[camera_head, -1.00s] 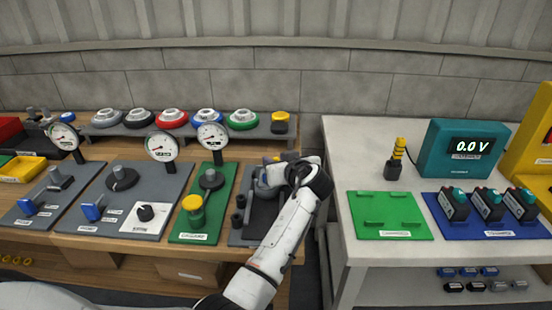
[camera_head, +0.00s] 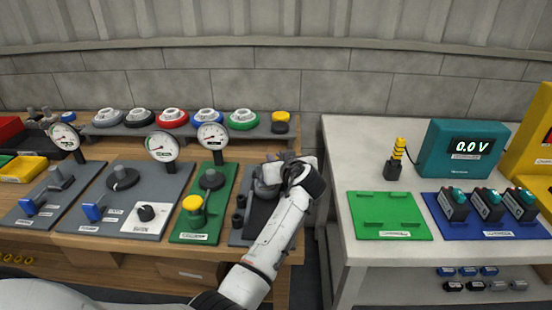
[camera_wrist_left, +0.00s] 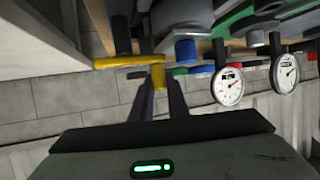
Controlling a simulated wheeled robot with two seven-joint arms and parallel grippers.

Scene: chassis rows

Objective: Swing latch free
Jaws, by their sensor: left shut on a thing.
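My left gripper (camera_head: 275,176) is at the rightmost dark panel (camera_head: 238,232) of the wooden bench. In the left wrist view its fingers (camera_wrist_left: 159,82) are closed on a small yellow piece (camera_wrist_left: 158,74), which I take to be the latch's handle. A yellow bar (camera_wrist_left: 125,61) lies right beside that piece; I cannot tell whether they are joined. A grey rounded body (camera_head: 262,188) sits on the panel by the fingers. My wrist and fingers hide the latch in the head view. My right gripper is not in view.
Behind is a grey shelf (camera_head: 150,131) with coloured round parts. A gap separates the bench from the white table (camera_head: 338,205) at right.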

